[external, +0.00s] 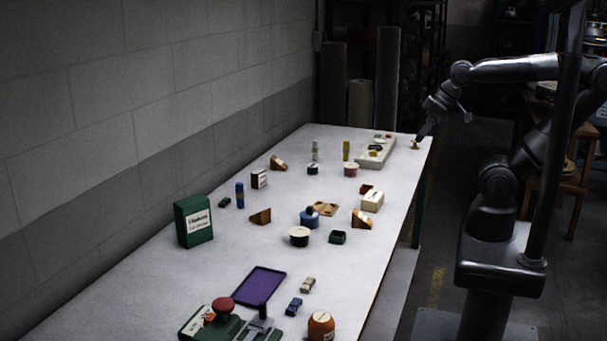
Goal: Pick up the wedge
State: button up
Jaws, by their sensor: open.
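Several brown wooden wedge-shaped blocks stand on the white table. One wedge (278,163) is at the back left, another wedge (261,216) is left of the middle, and a third wedge (362,218) is right of the middle. Which one the task means cannot be told. My gripper (418,138) is open at the table's far right corner, away from these wedges. A small tan object (415,145) is just below its tips; its shape is too small to tell, and contact cannot be told.
The white table (150,290) has a long pale tray (372,158) left of my gripper. A green box (194,221), a purple tray (259,287), and several tins and small blocks are spread around. A block wall (150,90) runs along the left. Free table lies between the items.

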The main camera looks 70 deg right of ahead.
jog(key=w+d+r, duration=0.1)
jog(key=w+r, duration=0.1)
jog(key=w, duration=0.5)
jog(key=w+d+r, duration=0.1)
jog(key=w+r, duration=0.2)
jog(key=w, duration=0.3)
jog(key=g, duration=0.1)
send_over(283, 164)
jog(key=s, duration=0.5)
notch_tip(283, 164, down, 19)
jog(key=shift+n, duration=0.4)
jog(key=x, duration=1.1)
jog(key=shift+a+f, duration=0.2)
jog(key=shift+f, duration=0.05)
jog(key=shift+c, duration=0.3)
jog(key=c, duration=1)
